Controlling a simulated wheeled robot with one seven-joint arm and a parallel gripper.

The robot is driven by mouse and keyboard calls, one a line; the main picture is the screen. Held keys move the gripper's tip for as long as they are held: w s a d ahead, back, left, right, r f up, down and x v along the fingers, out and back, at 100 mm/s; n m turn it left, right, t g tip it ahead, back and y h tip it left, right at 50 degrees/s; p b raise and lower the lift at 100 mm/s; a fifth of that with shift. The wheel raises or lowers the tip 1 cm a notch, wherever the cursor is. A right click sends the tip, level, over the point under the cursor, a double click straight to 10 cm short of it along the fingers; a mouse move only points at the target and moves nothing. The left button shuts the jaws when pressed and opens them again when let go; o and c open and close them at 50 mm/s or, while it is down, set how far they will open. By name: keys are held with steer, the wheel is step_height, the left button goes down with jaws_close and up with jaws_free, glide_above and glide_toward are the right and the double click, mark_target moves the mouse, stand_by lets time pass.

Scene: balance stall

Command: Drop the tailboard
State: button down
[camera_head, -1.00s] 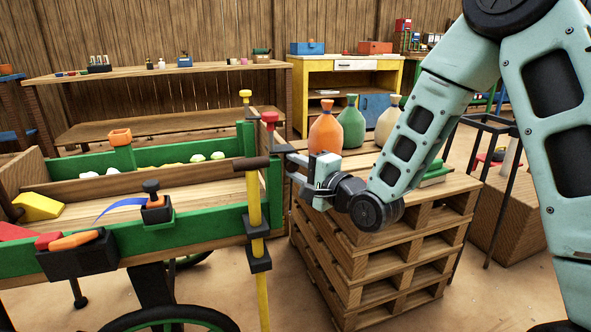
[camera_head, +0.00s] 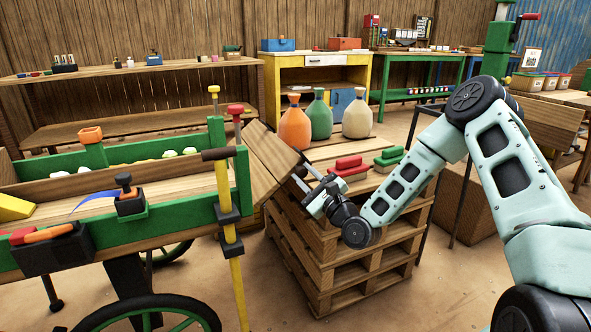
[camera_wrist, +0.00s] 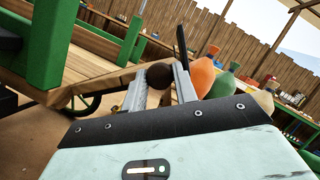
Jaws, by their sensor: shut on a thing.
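The tailboard (camera_head: 274,158) is a plain wooden board at the right end of the green-framed cart (camera_head: 190,228). It leans outward from the cart, tilted between upright and flat. My gripper (camera_head: 308,180) is at the board's outer side, near its upper edge. In the wrist view my gripper (camera_wrist: 160,82) has its two grey fingers on either side of a dark brown round knob (camera_wrist: 160,75), shut on it. The knob is hidden in the head view. A red-topped pin (camera_head: 235,110) and a yellow-topped pin (camera_head: 214,92) stand at the cart's rear corner.
A pallet stack (camera_head: 340,270) stands just right of the tailboard. A yellow post (camera_head: 226,200) with a brown handle stands at the cart's near corner.

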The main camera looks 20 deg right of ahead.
step_height(320, 180, down, 10)
steer(key=d+m+t+h+b, duration=0.1)
steer(key=m+h+b, duration=0.3)
steer(key=m, duration=0.6)
steer(key=shift+d+r+h, duration=0.25)
steer(key=shift+d+h, duration=0.15)
steer(key=shift+d, duration=0.3)
steer(key=c, duration=1.1)
jaws_free()
steer(key=shift+t, duration=0.3)
